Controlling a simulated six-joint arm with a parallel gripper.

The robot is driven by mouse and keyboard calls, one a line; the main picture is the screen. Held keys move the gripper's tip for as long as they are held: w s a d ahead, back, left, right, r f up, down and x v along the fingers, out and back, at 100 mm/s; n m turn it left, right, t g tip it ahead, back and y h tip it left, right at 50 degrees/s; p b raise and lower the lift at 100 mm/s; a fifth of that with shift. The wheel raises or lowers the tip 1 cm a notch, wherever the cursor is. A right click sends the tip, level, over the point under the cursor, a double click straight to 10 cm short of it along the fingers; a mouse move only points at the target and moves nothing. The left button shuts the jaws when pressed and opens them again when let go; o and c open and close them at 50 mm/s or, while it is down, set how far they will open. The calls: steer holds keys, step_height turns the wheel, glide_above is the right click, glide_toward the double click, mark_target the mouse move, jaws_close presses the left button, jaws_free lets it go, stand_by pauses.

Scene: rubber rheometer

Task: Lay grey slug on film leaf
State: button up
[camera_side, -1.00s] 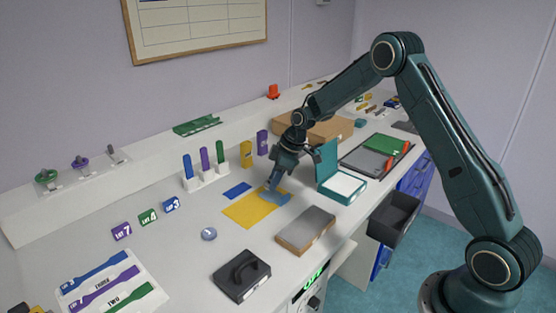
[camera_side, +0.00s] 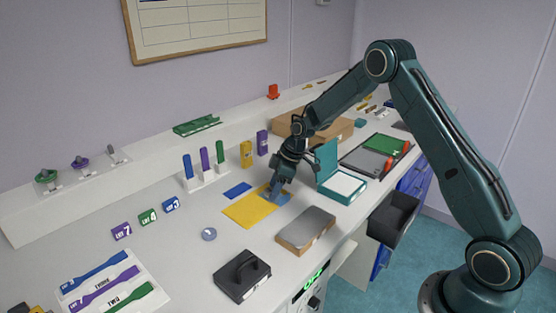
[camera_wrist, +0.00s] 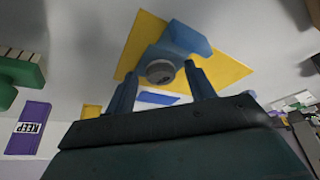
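A small grey round slug (camera_wrist: 160,72) shows between the two fingers of my gripper in the wrist view, over a blue piece (camera_wrist: 188,38). I take this blue piece to be the film leaf; it lies over the yellow sheet and also shows in the side view (camera_side: 284,198). My gripper (camera_wrist: 162,78) points down there, its fingers apart on either side of the slug with narrow gaps. It also shows low over the sheet in the side view (camera_side: 276,190), where the slug cannot be made out. Whether the slug rests flat on the leaf is unclear.
The yellow sheet (camera_side: 247,210) lies beneath, with a blue strip (camera_side: 237,190) behind it. A grey-topped block (camera_side: 306,229) and a teal open-lidded box (camera_side: 342,186) stand to the right.

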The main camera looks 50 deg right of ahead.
steer(key=v, duration=1.2)
steer(key=shift+r, duration=0.2)
steer(key=shift+s, duration=0.1)
stand_by(0.4)
steer(key=s+a+r+m+t+h, duration=0.1)
steer(key=s+a+r+m, duration=0.1)
steer(key=s+a+r, duration=0.35)
steer(key=s+a+r+m+h, duration=0.1)
steer(key=s+a+r+m, duration=0.15)
steer(key=s+r, duration=0.55)
steer(key=s+a+m, duration=0.1)
steer(key=s+m, duration=0.1)
steer(key=s, duration=0.8)
steer(key=s+a+m+t+h, duration=0.1)
steer(key=s+a+m, duration=0.1)
steer(key=s, duration=0.8)
steer(key=shift+r, duration=0.2)
